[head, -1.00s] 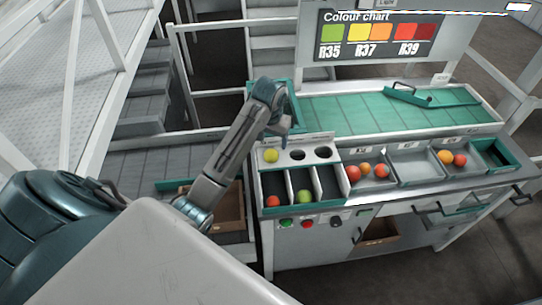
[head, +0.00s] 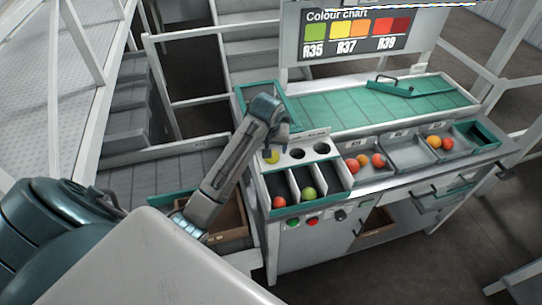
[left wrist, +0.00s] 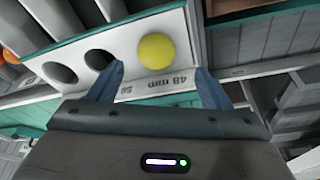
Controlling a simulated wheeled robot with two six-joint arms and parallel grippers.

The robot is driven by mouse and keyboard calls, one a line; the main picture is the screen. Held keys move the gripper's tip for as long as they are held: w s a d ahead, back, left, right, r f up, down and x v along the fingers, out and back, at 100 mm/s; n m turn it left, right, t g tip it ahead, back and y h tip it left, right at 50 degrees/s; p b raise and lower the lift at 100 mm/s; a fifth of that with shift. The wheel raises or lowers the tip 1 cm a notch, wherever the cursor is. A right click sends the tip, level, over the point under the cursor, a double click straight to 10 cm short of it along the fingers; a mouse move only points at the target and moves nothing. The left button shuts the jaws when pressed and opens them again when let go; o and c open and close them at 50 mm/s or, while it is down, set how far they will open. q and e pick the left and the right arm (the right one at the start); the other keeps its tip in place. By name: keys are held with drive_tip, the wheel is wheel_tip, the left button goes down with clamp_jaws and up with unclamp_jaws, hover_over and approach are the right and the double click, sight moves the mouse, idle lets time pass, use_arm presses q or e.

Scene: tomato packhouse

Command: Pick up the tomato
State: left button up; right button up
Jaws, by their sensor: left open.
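A yellow tomato (head: 271,157) sits at the left hole of the white sizing plate (head: 284,151). It also shows in the left wrist view (left wrist: 156,51), beside the printed mark "48 mm". My left gripper (head: 277,150) is above and close to this tomato. In the left wrist view its two blue fingers (left wrist: 160,82) are open, one on either side of the near edge of the tomato, with nothing held. I cannot tell from the head view how high the fingertips are. My right gripper is not in view.
Below the plate, bins hold a red tomato (head: 279,202) and a green tomato (head: 309,193). Grey trays to the right hold red and orange tomatoes (head: 377,160). The other two holes (head: 321,149) are empty. A green conveyor (head: 340,113) lies behind.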

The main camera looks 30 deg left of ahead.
use_arm(q)
drive_tip(key=x, duration=0.1)
drive_tip(key=p+x, duration=0.1)
drive_tip(key=x, duration=0.1)
drive_tip(key=shift+w+d+f+p, duration=0.2)
drive_tip(key=shift+d+f+p, duration=0.1)
drive_tip(key=shift+p, duration=0.1)
drive_tip(key=shift+w+f, duration=0.1)
drive_tip(key=shift+f, duration=0.15)
drive_tip(key=shift+a+f, duration=0.15)
drive_tip(key=shift+c, duration=0.2)
drive_tip(key=c, duration=0.7)
drive_tip(key=shift+c, duration=0.4)
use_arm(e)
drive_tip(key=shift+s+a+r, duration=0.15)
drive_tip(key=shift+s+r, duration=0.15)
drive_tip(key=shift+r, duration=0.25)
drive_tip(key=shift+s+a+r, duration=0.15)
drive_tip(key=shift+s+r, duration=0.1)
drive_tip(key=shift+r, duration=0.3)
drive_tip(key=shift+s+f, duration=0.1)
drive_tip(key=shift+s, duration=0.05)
